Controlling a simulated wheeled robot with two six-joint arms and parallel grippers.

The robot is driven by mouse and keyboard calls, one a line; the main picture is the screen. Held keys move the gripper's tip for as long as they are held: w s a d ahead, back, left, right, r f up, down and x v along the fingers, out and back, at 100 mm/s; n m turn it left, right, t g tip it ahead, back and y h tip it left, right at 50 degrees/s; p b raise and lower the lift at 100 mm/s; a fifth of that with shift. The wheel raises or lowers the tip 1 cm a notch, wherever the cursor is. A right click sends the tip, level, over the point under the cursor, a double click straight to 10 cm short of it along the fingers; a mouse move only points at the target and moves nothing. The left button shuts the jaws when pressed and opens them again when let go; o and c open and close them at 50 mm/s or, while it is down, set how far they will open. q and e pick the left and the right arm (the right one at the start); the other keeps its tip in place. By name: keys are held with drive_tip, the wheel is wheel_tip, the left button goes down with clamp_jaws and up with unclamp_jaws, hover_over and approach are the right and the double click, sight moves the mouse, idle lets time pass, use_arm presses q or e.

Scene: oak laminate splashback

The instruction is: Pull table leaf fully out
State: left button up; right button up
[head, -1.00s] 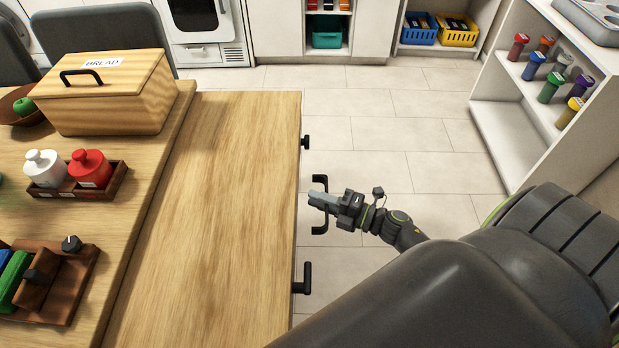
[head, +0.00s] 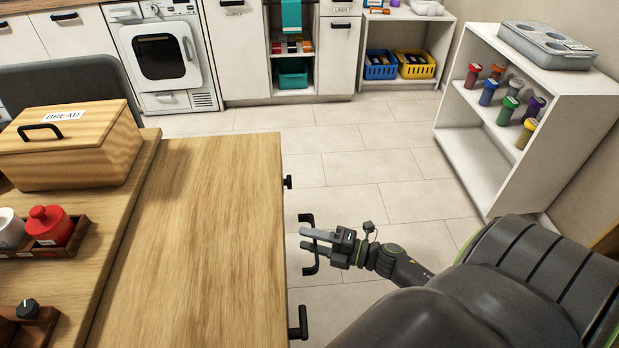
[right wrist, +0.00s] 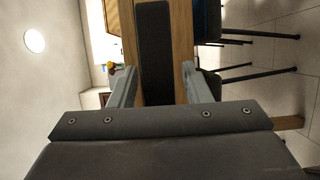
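The table leaf (head: 205,240) is a wooden panel extending from the right side of the table (head: 90,245), slightly lower than the main top. A black bar handle (head: 306,218) is on its right edge; it also shows in the right wrist view (right wrist: 153,50) as a dark strip. My right gripper (head: 304,240) is at this handle. Its two fingers are spread, one on either side of the bar, and gaps show between them and the bar in the right wrist view (right wrist: 160,82). My left gripper is out of view.
Two black fittings (head: 287,181) (head: 298,322) stick out from the leaf's right edge. A bread box (head: 70,155) and a red jar (head: 50,227) stand on the table. A white shelf (head: 480,150) is at right. The tiled floor (head: 370,165) between is clear.

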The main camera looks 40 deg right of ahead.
drive_tip(key=shift+w+a, duration=0.1)
idle(0.3)
drive_tip(key=b+v, duration=0.1)
drive_tip(key=v, duration=1.6)
drive_tip(key=shift+d+b, duration=0.2)
drive_tip(key=shift+b, duration=0.15)
